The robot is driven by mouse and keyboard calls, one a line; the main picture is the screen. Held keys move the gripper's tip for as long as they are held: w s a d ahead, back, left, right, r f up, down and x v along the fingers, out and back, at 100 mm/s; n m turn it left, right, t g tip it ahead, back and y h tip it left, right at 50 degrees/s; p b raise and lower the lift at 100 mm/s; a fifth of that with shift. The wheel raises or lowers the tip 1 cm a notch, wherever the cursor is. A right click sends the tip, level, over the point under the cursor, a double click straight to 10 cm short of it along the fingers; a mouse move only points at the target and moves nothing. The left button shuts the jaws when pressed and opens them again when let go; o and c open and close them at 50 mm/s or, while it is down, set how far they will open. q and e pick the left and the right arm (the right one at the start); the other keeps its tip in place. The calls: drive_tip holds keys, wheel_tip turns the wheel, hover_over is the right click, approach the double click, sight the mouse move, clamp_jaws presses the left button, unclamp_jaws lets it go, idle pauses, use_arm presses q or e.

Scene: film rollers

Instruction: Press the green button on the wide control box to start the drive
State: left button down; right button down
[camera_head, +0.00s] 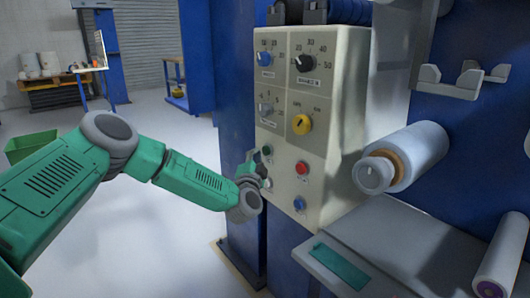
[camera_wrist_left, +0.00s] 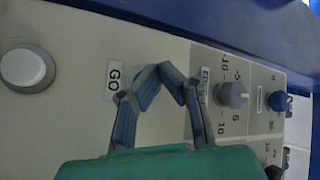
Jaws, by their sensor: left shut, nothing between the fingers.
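The wide control box (camera_head: 335,125) is a beige panel with knobs on top and round buttons low down. The dark green button (camera_head: 267,150) shows on its lower left, just above my left gripper (camera_head: 252,166). My left gripper is shut and empty, close to the panel face; I cannot tell whether it touches. In the left wrist view my left gripper (camera_wrist_left: 172,70) has its fingertips together, between a "GO" label (camera_wrist_left: 114,80) and a grey knob (camera_wrist_left: 231,94). The green button is not visible there, seemingly hidden by the fingers. My right gripper is not in view.
A white button (camera_head: 267,183), red button (camera_head: 302,168) and blue button (camera_head: 298,204) sit near the green one. A film roll (camera_head: 415,155) juts out at right, over a grey shelf (camera_head: 400,245). Open floor lies left.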

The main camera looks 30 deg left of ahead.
use_arm(q)
drive_tip(key=s+p, duration=0.1)
drive_tip(key=s+a+p, duration=0.1)
drive_tip(key=s, duration=0.1)
drive_tip(key=s+a+p, duration=0.1)
drive_tip(key=p, duration=0.1)
drive_tip(key=shift+s, duration=0.35)
idle(0.6)
